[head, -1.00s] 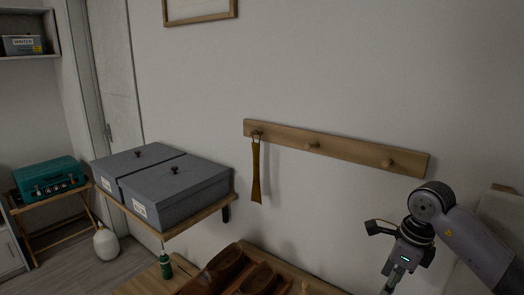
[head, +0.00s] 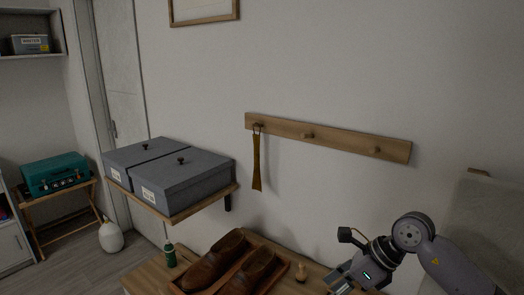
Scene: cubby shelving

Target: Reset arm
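My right arm (head: 410,234) comes in from the lower right in the head view. Its gripper (head: 345,277) is at the bottom, over the right end of the wooden bench; the fingers are partly cut off and I cannot tell whether they are open or shut. My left gripper is not in view. A brown shoehorn (head: 257,165) hangs from the left peg of the wooden rail (head: 340,143), clear of the arm.
Two grey lidded boxes (head: 190,182) stand on a wall shelf at left. Brown shoes (head: 222,262), a green bottle (head: 170,256) and a small wooden item (head: 301,272) are on the bench (head: 148,277). A teal case (head: 55,174) sits on a stand. The wall above the arm is clear.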

